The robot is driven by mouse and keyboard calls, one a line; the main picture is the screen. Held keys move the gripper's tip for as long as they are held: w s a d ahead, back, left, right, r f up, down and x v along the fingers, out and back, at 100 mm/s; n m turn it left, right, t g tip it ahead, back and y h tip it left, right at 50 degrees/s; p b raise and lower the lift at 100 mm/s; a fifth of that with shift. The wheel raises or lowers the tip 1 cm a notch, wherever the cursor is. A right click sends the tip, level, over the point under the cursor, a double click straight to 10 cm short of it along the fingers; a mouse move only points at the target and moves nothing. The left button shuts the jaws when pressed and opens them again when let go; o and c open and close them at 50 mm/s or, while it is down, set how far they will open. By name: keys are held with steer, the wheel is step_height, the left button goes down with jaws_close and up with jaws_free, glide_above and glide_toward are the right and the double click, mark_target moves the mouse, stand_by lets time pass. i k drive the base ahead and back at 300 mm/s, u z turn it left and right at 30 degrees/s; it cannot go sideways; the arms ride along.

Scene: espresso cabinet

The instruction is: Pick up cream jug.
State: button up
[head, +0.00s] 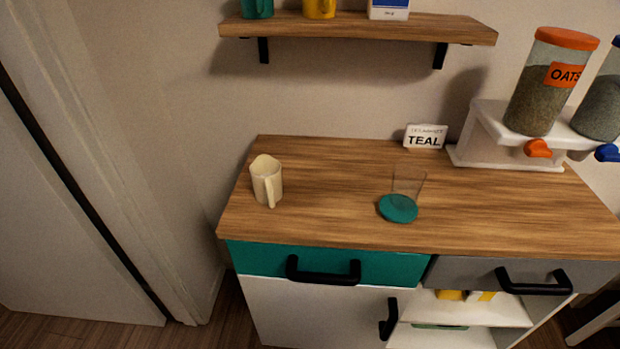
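The cream jug (262,180) is a small cream-coloured jug with a handle on its front side. It stands upright near the left end of the wooden cabinet top (320,205) in the head view. Nothing touches it. My gripper does not show in the head view.
A clear glass (409,180) stands by a teal disc (398,208) right of the jug. A wooden shelf (355,28) hangs above. The top between jug and glass is clear.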

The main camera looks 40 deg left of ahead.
mark_target(265, 172)
steer(key=u, duration=1.75)
